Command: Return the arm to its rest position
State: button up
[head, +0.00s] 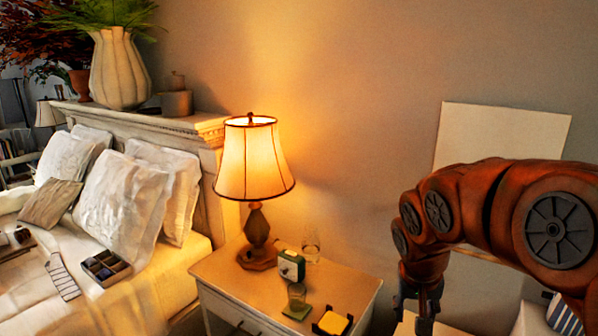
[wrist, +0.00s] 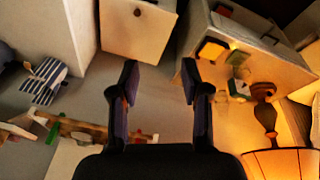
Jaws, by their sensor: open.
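My orange arm reaches in from the right in the head view and bends down. My gripper (head: 416,307) hangs at its end, to the right of the nightstand. In the wrist view my gripper (wrist: 160,85) has its two dark fingers spread apart with nothing between them. Floor and part of a pale cabinet show beyond the fingers.
The nightstand (head: 225,283) holds a lit lamp (head: 254,165), a green clock (head: 291,266), glasses and a yellow notepad (head: 333,322). The bed (head: 150,290) with pillows and a dark tray (head: 105,267) is at left.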

jog(key=s+a+f+n+g+y, duration=0.1)
jog(key=s+a+f+g, duration=0.1)
jog(key=s, duration=1.1)
jog(key=s+a+f+n+g, duration=0.1)
jog(key=s+f, duration=0.3)
jog(key=s, duration=0.8)
jog(key=shift+s+a+n+g+y, duration=0.3)
jog(key=shift+s+a+g+y, duration=0.1)
jog(key=shift+a+g, duration=0.2)
